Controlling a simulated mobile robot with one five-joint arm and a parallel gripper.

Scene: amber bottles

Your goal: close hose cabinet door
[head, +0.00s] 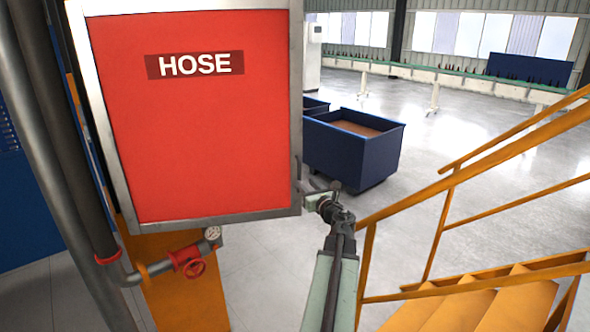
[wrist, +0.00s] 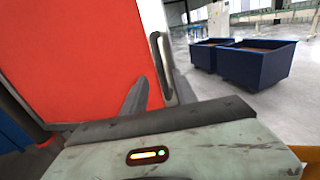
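The red hose cabinet door (head: 200,120), with a grey metal frame and a HOSE label, fills the upper left of the head view. It also fills the left of the wrist view (wrist: 70,60). I cannot tell whether it is fully shut or slightly ajar. A metal handle (wrist: 162,68) stands upright near the door's right edge; it shows as a thin bar in the head view (head: 298,168). My gripper (head: 312,188) is beside the door's lower right edge, close to the handle. A dark finger (wrist: 136,98) shows just left of the handle. Its opening is unclear.
A yellow railing (head: 440,210) and steps (head: 490,300) stand at the right. Blue bins (head: 352,150) stand behind. Open floor lies beyond them.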

